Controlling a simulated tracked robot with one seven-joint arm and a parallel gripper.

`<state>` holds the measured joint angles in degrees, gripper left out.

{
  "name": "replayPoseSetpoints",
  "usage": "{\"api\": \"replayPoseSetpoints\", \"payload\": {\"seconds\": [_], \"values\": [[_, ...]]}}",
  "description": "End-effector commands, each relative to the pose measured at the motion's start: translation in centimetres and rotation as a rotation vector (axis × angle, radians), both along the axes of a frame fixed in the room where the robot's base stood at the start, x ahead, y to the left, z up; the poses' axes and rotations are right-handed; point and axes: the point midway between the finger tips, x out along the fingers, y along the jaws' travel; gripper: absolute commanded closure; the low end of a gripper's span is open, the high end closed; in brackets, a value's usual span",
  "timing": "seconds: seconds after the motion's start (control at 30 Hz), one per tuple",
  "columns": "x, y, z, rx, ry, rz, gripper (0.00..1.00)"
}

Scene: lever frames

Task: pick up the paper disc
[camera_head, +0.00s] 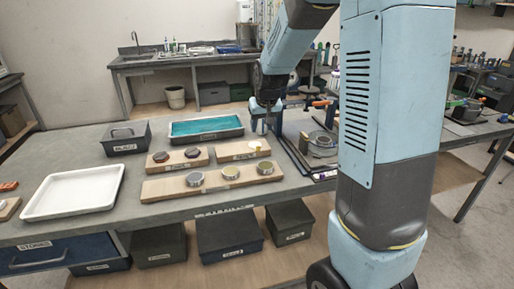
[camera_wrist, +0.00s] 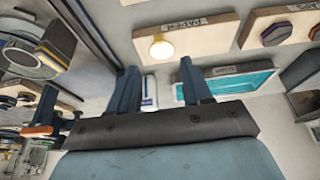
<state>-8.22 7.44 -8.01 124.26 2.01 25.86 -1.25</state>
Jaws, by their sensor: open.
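The paper disc (camera_head: 255,144) looks like a small cream-yellow round piece on the right wooden board (camera_head: 228,154). In the wrist view the disc (camera_wrist: 161,48) lies on its labelled board (camera_wrist: 200,36), just beyond the fingertips and between their lines. My gripper (camera_head: 265,126) hangs behind that board, right of the teal tray. In the wrist view my gripper (camera_wrist: 157,70) shows two blue fingers spread apart with nothing between them. The disc is apart from both fingers. My arm covers part of the table at right in the head view.
A teal-lined tray (camera_head: 206,136) stands behind the boards. A board with dark pieces (camera_head: 178,167) and a front board with several round tins (camera_head: 165,194) lie nearby. A white tray (camera_head: 72,211) and a dark box (camera_head: 125,149) stand left. Clutter with a clear round vessel (camera_head: 320,143) is right.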

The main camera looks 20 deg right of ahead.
Motion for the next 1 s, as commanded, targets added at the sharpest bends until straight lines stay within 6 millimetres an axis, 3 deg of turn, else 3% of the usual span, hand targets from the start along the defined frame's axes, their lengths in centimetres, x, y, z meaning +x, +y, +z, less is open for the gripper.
{"api": "replayPoseSetpoints", "payload": {"seconds": [0.3, 0.73, 1.0], "values": [[1.8, 0.0, -4.7, 0.0, 0.004, -0.001, 0.51], [3.1, -0.2, -7.4, 0.001, 0.002, -0.002, 0.51], [4.5, -0.4, -10.3, 0.001, 0.003, -0.002, 0.51]]}}
